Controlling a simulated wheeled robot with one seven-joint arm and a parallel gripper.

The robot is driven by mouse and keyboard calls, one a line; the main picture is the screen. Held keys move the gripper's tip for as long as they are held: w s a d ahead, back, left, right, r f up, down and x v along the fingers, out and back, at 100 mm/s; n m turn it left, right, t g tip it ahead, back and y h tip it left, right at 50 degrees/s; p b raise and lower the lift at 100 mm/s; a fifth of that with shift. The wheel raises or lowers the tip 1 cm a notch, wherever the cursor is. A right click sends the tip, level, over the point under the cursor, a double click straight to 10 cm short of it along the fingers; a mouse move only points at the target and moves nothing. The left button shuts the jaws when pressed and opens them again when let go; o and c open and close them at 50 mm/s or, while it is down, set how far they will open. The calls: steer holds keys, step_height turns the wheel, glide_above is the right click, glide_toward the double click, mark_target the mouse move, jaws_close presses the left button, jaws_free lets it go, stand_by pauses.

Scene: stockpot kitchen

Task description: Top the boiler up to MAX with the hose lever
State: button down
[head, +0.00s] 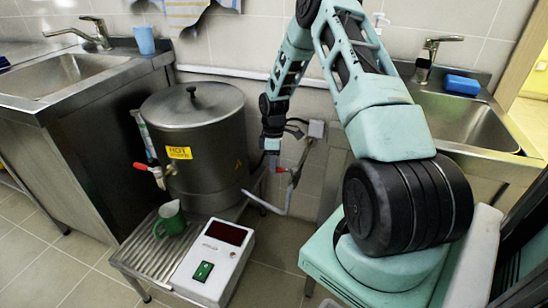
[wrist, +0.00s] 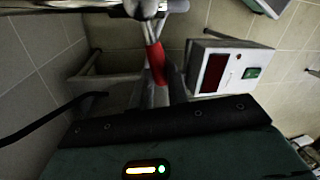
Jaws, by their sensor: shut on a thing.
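The steel boiler (head: 200,135) stands lidded on a low stand, with a yellow HOT label. Its sight tube (head: 143,136) is on the left side; the level and any MAX mark are too small to read. The red-handled hose lever (head: 280,170) is on the pipework right of the boiler, with a pale spout bending towards the boiler's base. My gripper (head: 272,149) reaches down beside the boiler and is shut on the lever. In the wrist view, the lever's red grip (wrist: 157,62) lies at the fingertips (wrist: 160,88). The lever's exact angle is hard to tell.
A red-handled tap (head: 155,171) is on the boiler's front, above a green mug (head: 171,218) on a slatted tray (head: 140,258). A white control box (head: 212,262) with a dark display and green switch sits beside it. Sinks flank the boiler left and right.

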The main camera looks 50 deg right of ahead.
steer(key=s+a+n+h+p, duration=0.2)
steer(key=s+n+p, duration=0.4)
steer(key=n, duration=0.5)
steer(key=shift+a+g+p, duration=0.4)
steer(key=shift+a+p, duration=0.2)
steer(key=shift+p, duration=0.15)
steer(key=shift+s, duration=0.15)
steer(key=c, duration=1.4)
jaws_free()
steer(key=shift+o, duration=0.2)
steer(key=w+r+p, duration=0.2)
steer(key=w+r, duration=0.1)
steer(key=r, duration=1.4)
steer(key=shift+w+a, duration=0.15)
steer(key=shift+w, duration=0.05)
steer(key=shift+r, duration=0.1)
